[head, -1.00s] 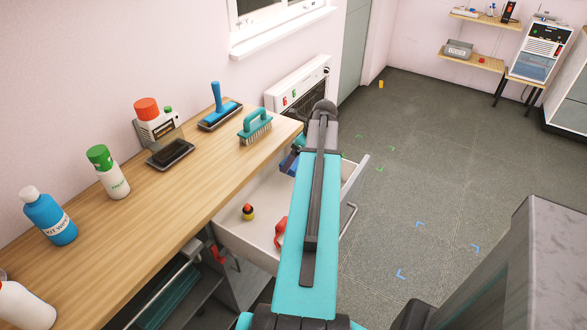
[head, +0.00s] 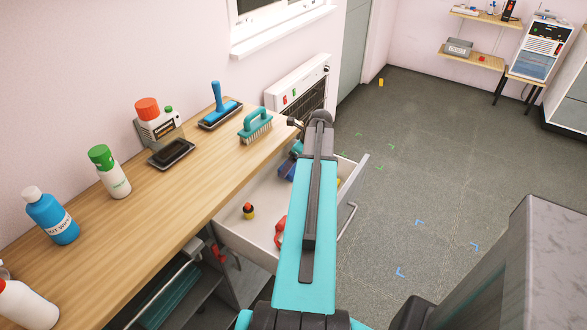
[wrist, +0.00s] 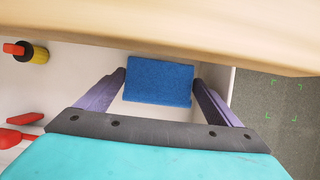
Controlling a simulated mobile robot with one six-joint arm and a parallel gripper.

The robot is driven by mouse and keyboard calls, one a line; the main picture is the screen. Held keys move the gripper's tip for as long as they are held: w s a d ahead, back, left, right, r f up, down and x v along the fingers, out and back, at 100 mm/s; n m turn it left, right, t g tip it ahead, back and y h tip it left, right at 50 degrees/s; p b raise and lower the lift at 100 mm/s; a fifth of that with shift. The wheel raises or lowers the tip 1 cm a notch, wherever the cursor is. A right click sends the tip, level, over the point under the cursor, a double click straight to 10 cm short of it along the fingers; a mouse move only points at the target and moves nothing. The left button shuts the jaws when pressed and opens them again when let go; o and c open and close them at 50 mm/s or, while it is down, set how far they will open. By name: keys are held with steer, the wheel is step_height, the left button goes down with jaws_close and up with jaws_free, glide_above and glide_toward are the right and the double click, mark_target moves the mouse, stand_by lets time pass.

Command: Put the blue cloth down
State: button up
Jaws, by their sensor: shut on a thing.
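The blue cloth (wrist: 158,80) is a flat, folded-looking rectangle between the two fingertips of my gripper (wrist: 160,84) in the wrist view. My gripper is shut on it by its left and right edges. The cloth is over the white open drawer (wrist: 70,73), close to the wooden counter's edge. I cannot tell whether it touches the drawer floor. In the head view a blue patch that looks like the cloth (head: 287,170) shows beside my arm, and the fingertips are mostly hidden.
The drawer also holds a yellow-and-black item with a red top (head: 248,211) and red items (head: 280,230). A teal brush (head: 255,125), a blue-handled roller (head: 219,108) and several bottles stand on the wooden counter (head: 150,215). Open floor (head: 420,190) lies to the right.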

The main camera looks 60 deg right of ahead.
mark_target(294, 168)
steer(key=shift+f, duration=1.45)
steer(key=o, duration=0.9)
steer(key=shift+f, duration=0.1)
steer(key=shift+c, duration=0.2)
steer(key=v, duration=1.2)
steer(key=shift+b, duration=0.45)
steer(key=shift+r, duration=0.25)
